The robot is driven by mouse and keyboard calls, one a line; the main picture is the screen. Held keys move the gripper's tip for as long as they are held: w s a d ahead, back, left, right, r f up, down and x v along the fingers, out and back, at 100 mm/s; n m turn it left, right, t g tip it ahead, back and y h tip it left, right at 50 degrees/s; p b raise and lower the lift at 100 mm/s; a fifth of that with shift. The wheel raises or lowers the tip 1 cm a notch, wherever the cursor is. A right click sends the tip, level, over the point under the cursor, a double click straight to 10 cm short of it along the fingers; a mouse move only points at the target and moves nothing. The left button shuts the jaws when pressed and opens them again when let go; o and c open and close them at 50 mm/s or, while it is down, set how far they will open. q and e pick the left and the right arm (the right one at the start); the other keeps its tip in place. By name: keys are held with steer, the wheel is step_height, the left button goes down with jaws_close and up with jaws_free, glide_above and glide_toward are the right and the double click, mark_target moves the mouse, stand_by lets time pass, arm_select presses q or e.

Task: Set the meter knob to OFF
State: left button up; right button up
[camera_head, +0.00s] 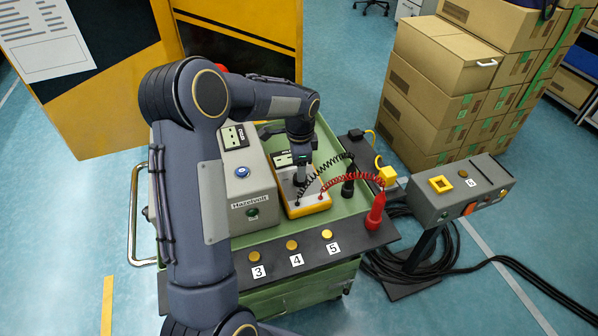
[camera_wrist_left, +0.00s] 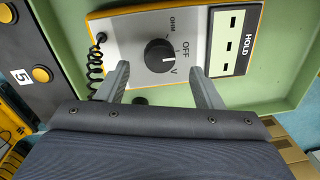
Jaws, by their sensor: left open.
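The meter (camera_head: 310,203), with a yellow edge and pale face, lies on the green cart top. In the left wrist view its face (camera_wrist_left: 130,35) carries a dark round knob (camera_wrist_left: 157,51) with a short white mark, which appears turned toward the V side; the exact setting is hard to tell. OHM, OFF and V are printed around the knob. My left gripper (camera_head: 301,176) is over the meter. In the wrist view its fingers (camera_wrist_left: 160,78) are open, one on each side of the knob and apart from it. My right gripper is out of view.
Red and black coiled leads run from the meter to a red probe (camera_head: 375,212) and a black probe (camera_head: 348,185). Yellow buttons (camera_head: 291,245) line the front panel. A grey control box (camera_head: 465,190) stands right.

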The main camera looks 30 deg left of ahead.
arm_select(q)
steer(key=shift+s+r, duration=0.1)
steer(key=shift+r, duration=1.45)
steer(key=shift+s+d+r, duration=0.1)
steer(key=shift+s+r, duration=0.05)
steer(key=shift+r, duration=0.1)
steer(key=s+d+r+n+t+h, duration=0.1)
steer(key=s+d+r+n, duration=0.15)
steer(key=s+r, duration=0.35)
steer(key=s+d+r+n+t+h, duration=0.15)
steer(key=s+r+n, duration=0.25)
steer(key=s, duration=0.4)
steer(key=s+d+n+t+h, duration=0.1)
steer(key=s+d+n, duration=0.1)
steer(key=s, duration=0.5)
steer(key=s+d+f+n+t, duration=0.1)
steer(key=s+d+n, duration=0.2)
steer(key=s+d, duration=0.2)
steer(key=shift+s+d+f+h, duration=0.25)
steer(key=shift+s+h, duration=0.1)
steer(key=shift+s, duration=0.75)
steer(key=shift+n+t, duration=0.25)
